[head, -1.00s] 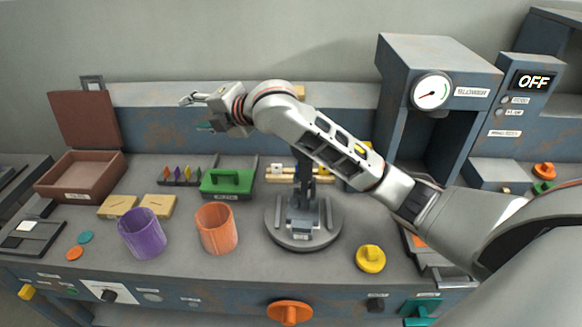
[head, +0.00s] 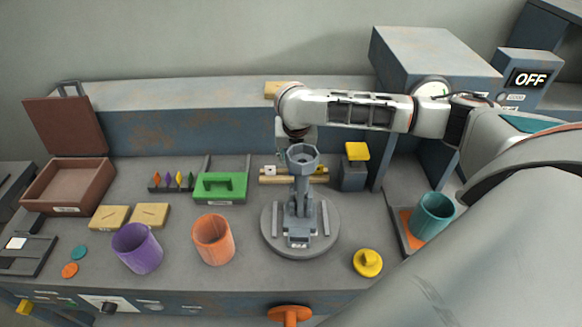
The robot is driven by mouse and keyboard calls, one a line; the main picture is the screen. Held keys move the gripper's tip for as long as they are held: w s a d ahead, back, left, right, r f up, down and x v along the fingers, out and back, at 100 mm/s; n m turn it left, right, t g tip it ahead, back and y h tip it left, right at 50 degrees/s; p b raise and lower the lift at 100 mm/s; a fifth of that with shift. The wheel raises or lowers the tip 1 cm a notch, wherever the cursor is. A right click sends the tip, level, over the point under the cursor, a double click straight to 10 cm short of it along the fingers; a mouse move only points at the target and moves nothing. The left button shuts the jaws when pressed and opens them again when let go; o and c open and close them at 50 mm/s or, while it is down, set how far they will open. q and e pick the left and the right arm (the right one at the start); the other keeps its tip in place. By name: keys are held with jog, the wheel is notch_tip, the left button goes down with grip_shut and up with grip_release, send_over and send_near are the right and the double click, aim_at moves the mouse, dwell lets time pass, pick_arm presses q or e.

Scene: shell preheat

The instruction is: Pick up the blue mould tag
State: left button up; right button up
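I cannot make out a blue mould tag in the head view. A small dark rack (head: 171,189) at the back left holds several small pointed pieces in red, purple, yellow and green. My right arm reaches in from the right across the back of the bench. Its gripper (head: 282,152) is mostly hidden behind the wrist and the grey stand, so its fingers and anything in them cannot be told. My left gripper is not in view.
A grey stand (head: 300,215) with a ring top is at the centre. A yellow knob-shaped piece (head: 367,264) and teal cup (head: 432,216) are at right.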

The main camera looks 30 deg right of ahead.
jog(key=x, duration=0.6)
jog(key=shift+s+a+f, duration=0.15)
jog(key=shift+f, duration=0.3)
jog(key=c, duration=0.9)
